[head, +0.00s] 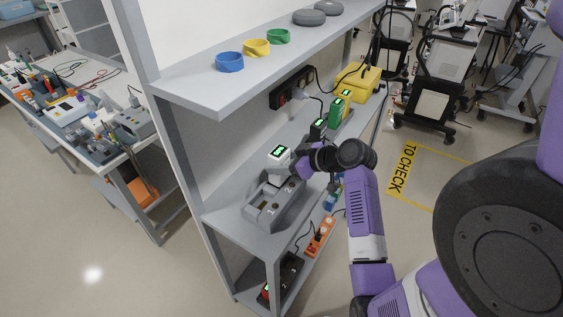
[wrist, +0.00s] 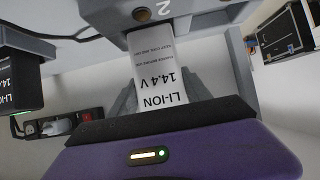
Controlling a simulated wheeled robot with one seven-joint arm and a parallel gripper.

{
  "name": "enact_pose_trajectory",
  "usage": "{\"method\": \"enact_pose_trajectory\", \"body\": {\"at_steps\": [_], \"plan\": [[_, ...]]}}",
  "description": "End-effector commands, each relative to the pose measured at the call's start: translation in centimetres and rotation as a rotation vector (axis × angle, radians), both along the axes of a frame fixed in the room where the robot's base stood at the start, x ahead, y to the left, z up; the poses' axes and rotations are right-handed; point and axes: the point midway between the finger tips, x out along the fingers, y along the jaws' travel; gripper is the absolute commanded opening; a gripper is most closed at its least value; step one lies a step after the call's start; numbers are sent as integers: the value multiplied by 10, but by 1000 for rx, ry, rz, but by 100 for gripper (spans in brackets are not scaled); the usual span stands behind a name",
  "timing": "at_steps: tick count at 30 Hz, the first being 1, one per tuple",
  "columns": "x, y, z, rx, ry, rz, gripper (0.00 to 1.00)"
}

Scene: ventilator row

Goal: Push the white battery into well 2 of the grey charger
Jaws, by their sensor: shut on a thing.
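The white battery (head: 279,153) has a lit green display and shows above the far end of the grey charger (head: 262,214) on the shelf. My gripper (head: 296,165) reaches it from the right. In the wrist view the white battery (wrist: 160,82), marked LI-ION 14.4 V, is between the two grey fingers of my gripper (wrist: 160,95), which are shut on it. The battery's far end meets the charger (wrist: 200,20) by the number 2. The well's opening is hidden, so I cannot tell how deep the battery sits.
A black battery (wrist: 18,75) stands left in the wrist view, near a power strip (wrist: 55,125). Farther along the shelf are a green-and-black device (head: 340,105) and a yellow case (head: 358,80). An upper shelf (head: 240,85) with coloured rings overhangs the charger.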

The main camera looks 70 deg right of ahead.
Motion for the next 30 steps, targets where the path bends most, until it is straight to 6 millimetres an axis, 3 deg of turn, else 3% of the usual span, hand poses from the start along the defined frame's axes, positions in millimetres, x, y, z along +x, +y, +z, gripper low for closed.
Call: {"method": "enact_pose_trajectory", "body": {"at_steps": [30], "plan": [[0, 0, -17, -2, -3, 0, 0]]}}
